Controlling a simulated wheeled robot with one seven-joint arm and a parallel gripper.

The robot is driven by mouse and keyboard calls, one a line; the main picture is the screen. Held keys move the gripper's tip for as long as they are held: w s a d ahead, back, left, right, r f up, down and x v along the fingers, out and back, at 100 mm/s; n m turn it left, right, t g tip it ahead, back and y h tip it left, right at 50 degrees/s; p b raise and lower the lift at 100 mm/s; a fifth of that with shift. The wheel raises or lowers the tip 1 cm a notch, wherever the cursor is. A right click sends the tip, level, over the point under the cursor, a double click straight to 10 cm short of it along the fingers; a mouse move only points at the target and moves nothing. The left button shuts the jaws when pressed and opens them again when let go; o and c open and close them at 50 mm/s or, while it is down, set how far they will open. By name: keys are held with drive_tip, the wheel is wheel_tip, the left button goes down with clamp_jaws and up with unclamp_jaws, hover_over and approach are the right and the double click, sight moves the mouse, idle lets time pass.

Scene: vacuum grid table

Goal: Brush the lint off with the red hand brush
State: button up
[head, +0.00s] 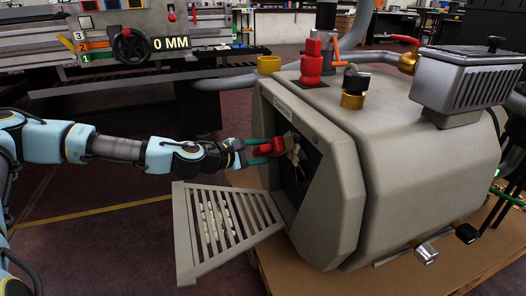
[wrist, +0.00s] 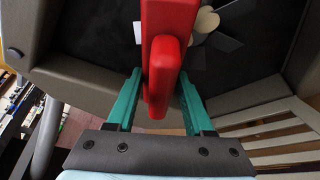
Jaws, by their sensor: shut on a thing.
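The red hand brush (head: 265,149) is held in my gripper (head: 258,151) in front of the opening in the big beige machine (head: 385,130). In the wrist view the red brush (wrist: 165,70) stands between the two teal fingers of my gripper (wrist: 160,85), which are shut on its handle. Its bristles cannot be made out. The slatted grille (head: 183,235) hangs open below and in front of the opening. Pale lint (head: 213,221) shows in patches on its slats. The grille also shows in the wrist view (wrist: 285,112), at right; I cannot make out lint there.
The machine stands on a brown table (head: 425,270). A grey lathe (head: 130,65) is behind at left. Floor left of the grille is clear.

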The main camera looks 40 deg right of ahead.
sight(275, 155)
drive_tip(key=shift+s+d, duration=0.2)
drive_tip(key=shift+d, duration=0.3)
drive_tip(key=shift+s+d, duration=0.15)
drive_tip(key=shift+d, duration=0.3)
drive_tip(key=shift+s+a+p, duration=0.4)
drive_tip(key=shift+s+p, duration=0.1)
drive_tip(key=shift+s, duration=0.35)
drive_tip(key=shift+s+a+p, duration=0.4)
drive_tip(key=shift+s+p, duration=0.05)
drive_tip(key=shift+s, duration=0.4)
drive_tip(key=shift+s+a+p, duration=0.3)
drive_tip(key=shift+s+p, duration=0.05)
drive_tip(key=shift+s, duration=0.55)
drive_tip(key=shift+s+a+p, duration=0.25)
drive_tip(key=shift+s+p, duration=0.1)
drive_tip(key=shift+s, duration=0.55)
drive_tip(key=shift+r, duration=0.1)
